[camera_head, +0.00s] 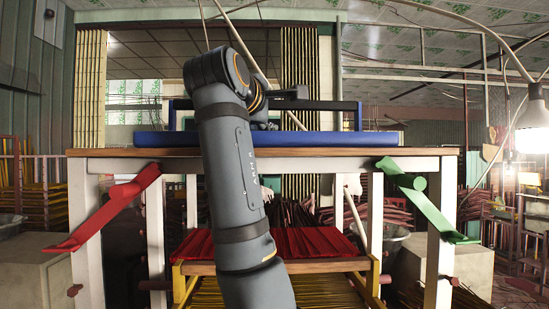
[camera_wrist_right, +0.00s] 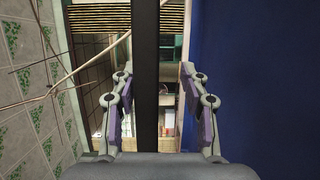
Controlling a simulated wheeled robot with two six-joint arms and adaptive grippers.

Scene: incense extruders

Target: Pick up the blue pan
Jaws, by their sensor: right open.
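A blue pan (camera_head: 335,138) lies flat on the wooden tabletop, its left part behind my right arm. A dark bar with blue end pieces (camera_head: 335,105) spans just above and behind it; I cannot tell if it belongs to the pan. My right gripper (camera_head: 292,93) is at the bar's height above the pan; its fingers are hard to make out there. In the right wrist view the gripper (camera_wrist_right: 153,78) is open, with a dark bar (camera_wrist_right: 146,40) between its fingers, and a blue surface (camera_wrist_right: 260,75) fills the right side. Contact cannot be told. My left gripper is not in view.
The table (camera_head: 320,152) has white legs, a red bracket (camera_head: 115,208) at left and a green bracket (camera_head: 430,205) at right. Red sticks (camera_head: 315,243) lie on a yellow rack below. A lit lamp (camera_head: 533,130) hangs at the right.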

